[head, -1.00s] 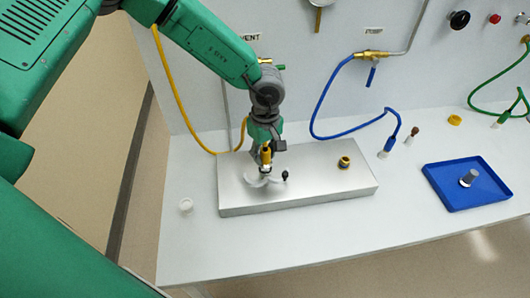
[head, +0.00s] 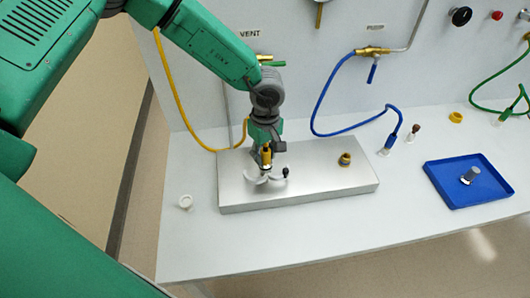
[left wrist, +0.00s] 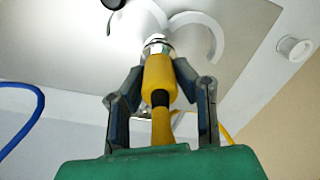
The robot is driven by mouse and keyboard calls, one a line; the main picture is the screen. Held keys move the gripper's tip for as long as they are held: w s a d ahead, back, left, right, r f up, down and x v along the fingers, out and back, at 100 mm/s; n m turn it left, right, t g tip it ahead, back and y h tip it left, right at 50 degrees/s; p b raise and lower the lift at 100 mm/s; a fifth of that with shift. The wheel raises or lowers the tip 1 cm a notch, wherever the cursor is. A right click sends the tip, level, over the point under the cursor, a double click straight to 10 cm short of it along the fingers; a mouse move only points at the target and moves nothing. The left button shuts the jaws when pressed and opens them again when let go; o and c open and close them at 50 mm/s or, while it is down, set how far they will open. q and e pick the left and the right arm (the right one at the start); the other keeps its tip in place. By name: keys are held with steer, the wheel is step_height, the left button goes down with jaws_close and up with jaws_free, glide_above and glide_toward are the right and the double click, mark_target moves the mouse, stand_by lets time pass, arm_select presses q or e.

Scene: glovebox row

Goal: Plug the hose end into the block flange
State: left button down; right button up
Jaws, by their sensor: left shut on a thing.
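My left gripper (head: 266,157) is over the left part of the metal block (head: 325,185). It is shut on the yellow hose end (head: 266,156), which also shows between the fingers in the left wrist view (left wrist: 158,80). The hose end's metal tip points down at the block flange, around which white curved clamp pieces (head: 262,180) lie open. In the left wrist view the clamp pieces (left wrist: 205,35) show beyond the tip. The flange itself is mostly hidden, and I cannot tell whether the tip is in it. My right gripper is not in view.
A brass fitting (head: 344,159) stands on the block's right part, and a black knob (head: 285,171) is beside the clamp. A white cap (head: 185,202) lies left of the block. The blue hose (head: 317,112) hangs behind; a blue tray (head: 440,190) holds a grey part.

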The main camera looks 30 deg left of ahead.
arm_select(q)
steer(key=shift+f, duration=0.35)
steer(key=c, duration=1.2)
jaws_free()
steer(key=shift+r, duration=0.3)
steer(key=r, duration=1.1)
steer(key=shift+w+r, duration=0.15)
steer(key=shift+w, duration=0.1)
